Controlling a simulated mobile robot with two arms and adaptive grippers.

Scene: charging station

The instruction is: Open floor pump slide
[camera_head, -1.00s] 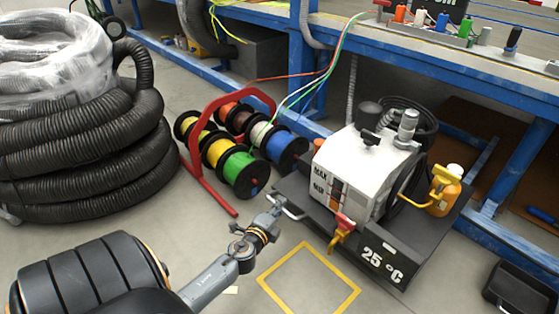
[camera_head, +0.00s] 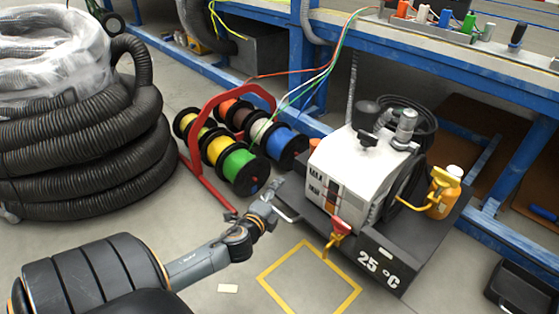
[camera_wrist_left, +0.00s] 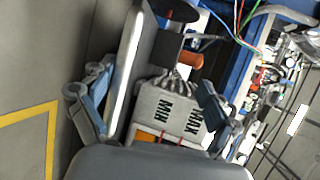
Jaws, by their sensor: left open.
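The floor pump (camera_head: 345,165) is a white-grey box with MIN and MAX marks, standing on a dark base (camera_head: 378,262) marked 25 °C. A metal handle (camera_head: 287,214) sticks out at the base's left edge. My left gripper (camera_head: 270,194) is open beside this handle, at the pump's left side. In the left wrist view, its fingers (camera_wrist_left: 155,103) stand apart, with a dark panel edged by a bright strip and the pump's marked face (camera_wrist_left: 172,112) seen between them. I cannot tell whether a finger touches the handle. My right gripper is not in view.
Cable reels on a red stand (camera_head: 200,160) stand close behind my left gripper. A blue workbench (camera_head: 440,62) runs behind the pump. Coiled black hoses (camera_head: 85,165) fill the left. A yellow floor square (camera_head: 283,262) lies clear in front; a black tray (camera_head: 515,285) is at right.

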